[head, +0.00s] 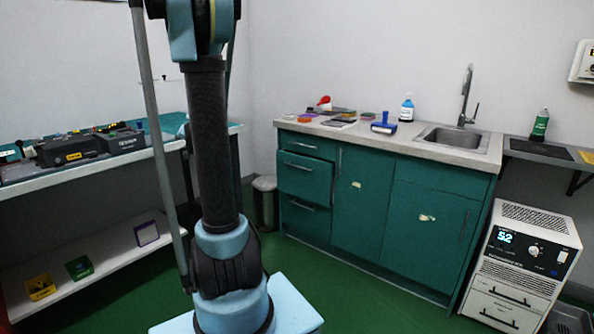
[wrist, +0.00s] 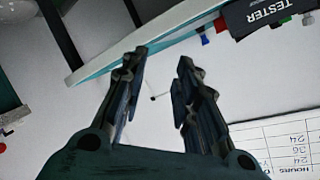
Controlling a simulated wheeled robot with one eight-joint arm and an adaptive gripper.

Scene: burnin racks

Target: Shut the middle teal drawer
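The teal cabinet (head: 362,205) stands against the back wall, with a column of drawers at its left end. The middle teal drawer (head: 305,180) has a bar handle and its front appears to stand out a little from the cabinet face. The top drawer (head: 307,143) and bottom drawer (head: 304,219) look flush. My gripper (wrist: 163,58) shows in the wrist view with its two fingers apart and nothing between them. It is out of the head view and away from the drawer, which the wrist view does not show.
A shelf bench with testers (head: 75,148) stands at the left. A bin (head: 265,203) is left of the drawers. A white burn-in unit (head: 520,262) stands right of the cabinet. Green floor before the cabinet is clear. In the wrist view, a tester (wrist: 265,17) is at the upper right.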

